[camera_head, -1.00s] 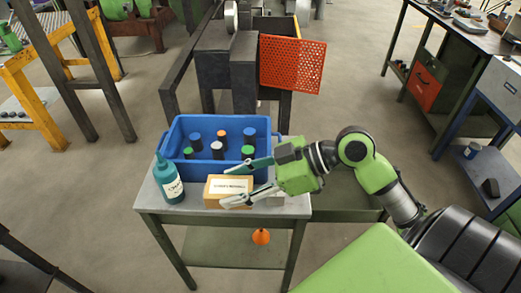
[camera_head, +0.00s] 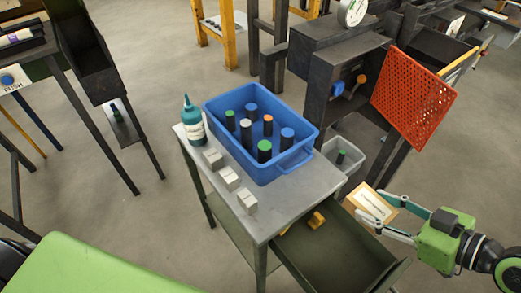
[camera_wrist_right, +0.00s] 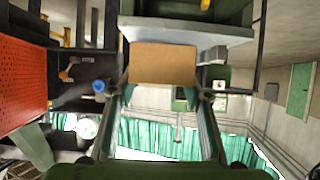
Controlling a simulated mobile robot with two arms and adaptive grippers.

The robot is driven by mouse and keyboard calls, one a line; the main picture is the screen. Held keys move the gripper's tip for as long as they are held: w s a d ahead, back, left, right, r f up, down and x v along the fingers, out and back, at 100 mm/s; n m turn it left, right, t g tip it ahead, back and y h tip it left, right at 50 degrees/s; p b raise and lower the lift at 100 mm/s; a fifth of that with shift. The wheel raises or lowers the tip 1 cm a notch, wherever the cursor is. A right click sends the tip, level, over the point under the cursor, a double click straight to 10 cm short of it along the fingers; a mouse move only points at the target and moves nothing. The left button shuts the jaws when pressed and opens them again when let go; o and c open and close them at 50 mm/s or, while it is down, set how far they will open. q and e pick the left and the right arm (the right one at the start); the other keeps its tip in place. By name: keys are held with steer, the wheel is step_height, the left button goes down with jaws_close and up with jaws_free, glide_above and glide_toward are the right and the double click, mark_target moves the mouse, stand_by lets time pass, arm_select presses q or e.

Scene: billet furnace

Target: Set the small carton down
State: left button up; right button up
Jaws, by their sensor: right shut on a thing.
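The small carton (camera_head: 371,205) is a tan box with a white label. My right gripper (camera_head: 383,212) is shut on it, one finger on each side, in the head view at the right. It is held in the air to the right of the open drawer (camera_head: 345,250). In the right wrist view the carton (camera_wrist_right: 163,63) shows as a plain brown face between the two fingers. My left gripper is not in view.
A grey table (camera_head: 272,210) bears a blue bin (camera_head: 297,165) with several capped cylinders, a teal bottle (camera_head: 192,120) and three small pale blocks (camera_head: 229,178). A yellow-orange object (camera_head: 316,220) lies in the drawer. A red perforated panel (camera_head: 412,95) and a grey bin (camera_head: 362,150) stand behind.

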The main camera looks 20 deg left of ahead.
steer(key=f, duration=0.1)
steer(key=s+f, duration=0.1)
steer(key=f, duration=0.2)
steer(key=shift+s+a+f, duration=0.15)
steer(key=shift+a+f, duration=0.05)
steer(key=shift+a, duration=0.1)
steer(key=shift+s+f, duration=0.15)
steer(key=shift+f, duration=0.2)
steer(key=shift+w+a, duration=0.15)
steer(key=shift+w, duration=0.05)
steer(key=p, duration=0.3)
glide_toward(310, 186)
steer(key=w+a+r, duration=0.2)
steer(key=a, duration=0.1)
steer(key=shift+x, duration=0.75)
steer(key=a, duration=0.1)
steer(key=w+a, duration=0.1)
steer(key=w+a+p, duration=0.1)
steer(key=shift+a+r, duration=0.1)
steer(key=shift+r, duration=0.2)
steer(key=shift+w+f, duration=0.1)
steer(key=shift+f, duration=0.8)
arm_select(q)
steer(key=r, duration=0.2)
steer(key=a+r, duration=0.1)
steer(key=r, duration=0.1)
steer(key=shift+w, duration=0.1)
